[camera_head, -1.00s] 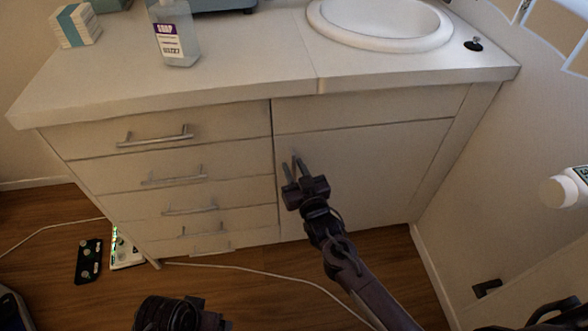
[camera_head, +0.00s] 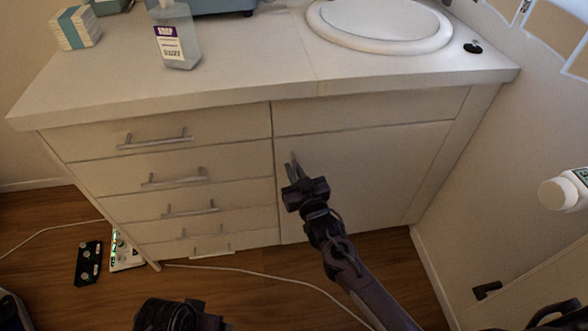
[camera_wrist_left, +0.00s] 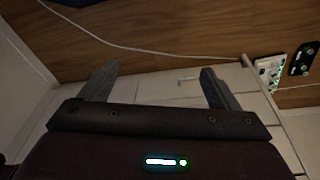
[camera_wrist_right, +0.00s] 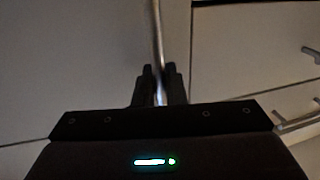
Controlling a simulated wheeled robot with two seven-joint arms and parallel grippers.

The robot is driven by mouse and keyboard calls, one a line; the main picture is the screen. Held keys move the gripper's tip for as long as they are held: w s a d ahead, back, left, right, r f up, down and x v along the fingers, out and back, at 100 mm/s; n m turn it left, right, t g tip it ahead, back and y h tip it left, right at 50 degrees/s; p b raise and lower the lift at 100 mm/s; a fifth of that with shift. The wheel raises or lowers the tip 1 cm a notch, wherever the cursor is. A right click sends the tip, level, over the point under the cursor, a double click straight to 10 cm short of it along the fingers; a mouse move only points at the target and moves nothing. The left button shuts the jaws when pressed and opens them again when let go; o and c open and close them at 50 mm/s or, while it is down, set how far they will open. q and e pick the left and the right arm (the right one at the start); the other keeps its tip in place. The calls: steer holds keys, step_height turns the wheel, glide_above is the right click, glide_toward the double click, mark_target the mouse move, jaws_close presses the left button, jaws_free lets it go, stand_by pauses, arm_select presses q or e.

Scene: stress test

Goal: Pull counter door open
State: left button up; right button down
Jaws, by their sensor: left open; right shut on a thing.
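The counter door (camera_head: 365,175) is the large white panel under the sink, right of the drawers. In the head view it looks closed or nearly so. Its upright metal handle (camera_wrist_right: 156,28) runs down between the fingers of my right gripper (camera_wrist_right: 159,88) in the right wrist view. My right gripper (camera_head: 297,173) is shut on this handle, near the door's left edge. The fingers hide the gripped part. My left gripper (camera_wrist_left: 160,85) is open and empty. In the head view the left gripper body (camera_head: 180,314) is low at the bottom edge, away from the door.
Several drawers with bar handles (camera_head: 155,138) fill the counter's left side. A soap bottle (camera_head: 174,35), a box (camera_head: 76,27) and a sink (camera_head: 380,22) are on top. A cable (camera_head: 270,274) crosses the wooden floor. A wall stands close at right.

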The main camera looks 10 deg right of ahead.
arm_select(q)
steer(key=s+a+f+n+p, duration=0.1)
steer(key=s+a+f+p, duration=0.2)
steer(key=f, duration=0.6)
steer(key=a+f+p, duration=0.2)
steer(key=f+p, duration=0.3)
steer(key=f, duration=0.4)
arm_select(e)
steer(key=s+d+n+g+y, duration=0.1)
steer(key=s+d+n+y, duration=0.15)
steer(key=s, duration=0.65)
steer(key=s+d+n+g+y, duration=0.2)
steer(key=s+y, duration=0.2)
steer(key=s, duration=0.5)
arm_select(q)
steer(key=s+a+f+y+p, duration=0.1)
steer(key=s+f+p, duration=0.2)
steer(key=s, duration=0.4)
steer(key=shift+s+a+f+g+p, duration=0.3)
steer(key=shift+s+a+f+p, duration=0.1)
steer(key=shift+f, duration=0.1)
arm_select(e)
steer(key=s+d+n+g+y, duration=0.2)
steer(key=s+d+y, duration=0.1)
steer(key=s+d, duration=1.1)
steer(key=s, duration=0.2)
steer(key=shift+s+d+n, duration=0.3)
steer(key=shift+n, duration=0.05)
arm_select(q)
steer(key=shift+w, duration=0.1)
